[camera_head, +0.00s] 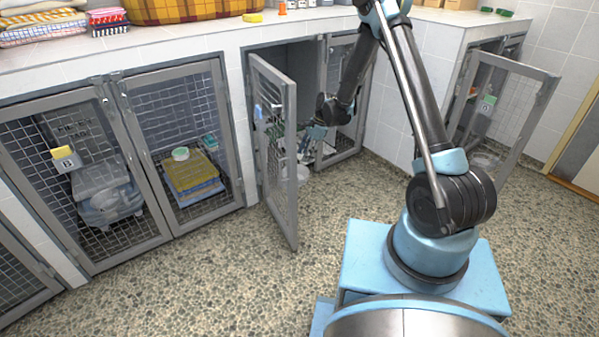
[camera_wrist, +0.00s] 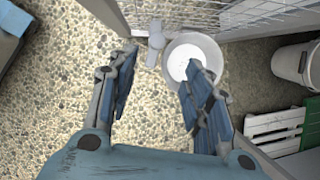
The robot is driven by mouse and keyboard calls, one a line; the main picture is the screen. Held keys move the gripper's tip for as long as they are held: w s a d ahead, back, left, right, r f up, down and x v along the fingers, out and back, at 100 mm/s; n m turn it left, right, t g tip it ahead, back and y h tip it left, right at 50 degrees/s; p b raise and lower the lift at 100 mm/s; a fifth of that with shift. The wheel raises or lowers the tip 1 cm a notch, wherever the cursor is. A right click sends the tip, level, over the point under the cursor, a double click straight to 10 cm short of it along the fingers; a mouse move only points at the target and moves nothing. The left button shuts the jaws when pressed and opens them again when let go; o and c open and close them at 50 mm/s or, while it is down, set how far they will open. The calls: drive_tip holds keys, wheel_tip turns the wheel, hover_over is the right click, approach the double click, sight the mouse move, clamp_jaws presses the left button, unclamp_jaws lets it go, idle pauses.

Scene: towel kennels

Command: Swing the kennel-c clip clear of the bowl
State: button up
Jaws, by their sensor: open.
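In the wrist view my gripper (camera_wrist: 161,58) is open, with nothing between its fingers. A white round bowl (camera_wrist: 209,50) with pale contents lies just beyond the fingertips, partly behind the right finger. A small grey piece with arms (camera_wrist: 155,40), seemingly the clip, sits at the bowl's left edge by the mesh door's lower frame. I cannot tell whether it touches the bowl. In the head view my gripper (camera_head: 317,132) is low at the opening of the middle kennel, behind its swung-out mesh door (camera_head: 291,160). The bowl (camera_head: 303,172) shows partly beside that door.
A blue tag (camera_head: 259,112) hangs on the open door. In the wrist view a white bucket (camera_wrist: 291,65) and a white slatted piece (camera_wrist: 274,127) are at the right. Another kennel door (camera_head: 507,105) stands open at the right. The speckled floor (camera_head: 240,285) in front is clear.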

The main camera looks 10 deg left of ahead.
wheel_tip(320, 180, up, 4)
drive_tip(key=w+n+g+h, duration=0.1)
drive_tip(key=w+n+g, duration=0.15)
drive_tip(key=n, duration=0.25)
drive_tip(key=shift+t, duration=0.35)
drive_tip(key=x, duration=1.7)
drive_tip(key=shift+w+a+f, duration=0.1)
drive_tip(key=shift+w+f, duration=0.2)
drive_tip(key=shift+f, duration=0.05)
drive_tip(key=shift+c, duration=0.6)
